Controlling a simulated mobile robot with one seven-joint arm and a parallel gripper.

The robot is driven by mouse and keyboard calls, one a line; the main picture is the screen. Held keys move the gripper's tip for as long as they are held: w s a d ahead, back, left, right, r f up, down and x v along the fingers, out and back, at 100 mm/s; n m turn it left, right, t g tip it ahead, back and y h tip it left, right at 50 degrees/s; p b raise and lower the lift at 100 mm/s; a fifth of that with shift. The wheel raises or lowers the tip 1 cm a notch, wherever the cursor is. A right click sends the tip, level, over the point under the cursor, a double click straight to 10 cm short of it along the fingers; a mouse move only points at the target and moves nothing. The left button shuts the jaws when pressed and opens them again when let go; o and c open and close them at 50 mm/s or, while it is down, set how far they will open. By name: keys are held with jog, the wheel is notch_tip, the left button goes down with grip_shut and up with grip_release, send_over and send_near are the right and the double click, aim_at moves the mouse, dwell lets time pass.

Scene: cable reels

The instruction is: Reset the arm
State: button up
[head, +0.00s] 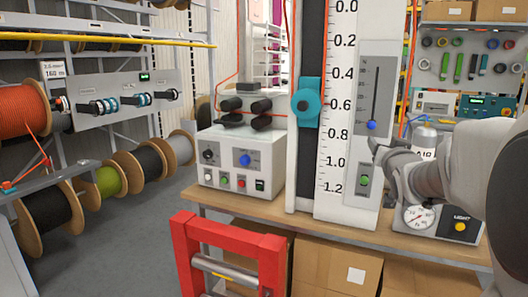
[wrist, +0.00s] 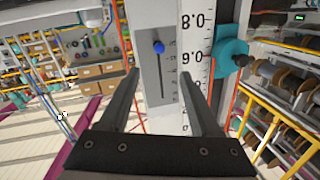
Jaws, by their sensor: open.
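My arm reaches in from the right in the head view. My gripper (head: 376,148) is in front of the grey slider panel (head: 385,75), just below the blue slider knob (head: 371,126). In the wrist view, which is upside down, my gripper (wrist: 163,78) is open with its two dark fingers apart and nothing held between them. The blue knob (wrist: 159,47) lies beyond the fingertips, against the panel, and no contact with it is visible.
A tall white scale (head: 335,120) with a teal clamp (head: 306,102) stands beside the panel on the bench (head: 270,211). A control box (head: 240,160), an air gauge unit (head: 420,217) and a red frame (head: 185,250) are near. Cable reels (head: 50,210) fill the left; grey floor is clear between.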

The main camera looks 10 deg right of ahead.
jog(key=s+a+f+n+g+y+p, duration=0.3)
jog(key=s+a+g+p, duration=0.2)
jog(key=s+a, duration=0.7)
jog(key=s+a+f+n+g+y+p, duration=0.3)
jog(key=s+a+g+p, duration=0.2)
jog(key=s+a, duration=0.7)
jog(key=s+g, duration=0.1)
jog(key=s, duration=0.4)
jog(key=shift+s, duration=0.4)
dwell(1.1)
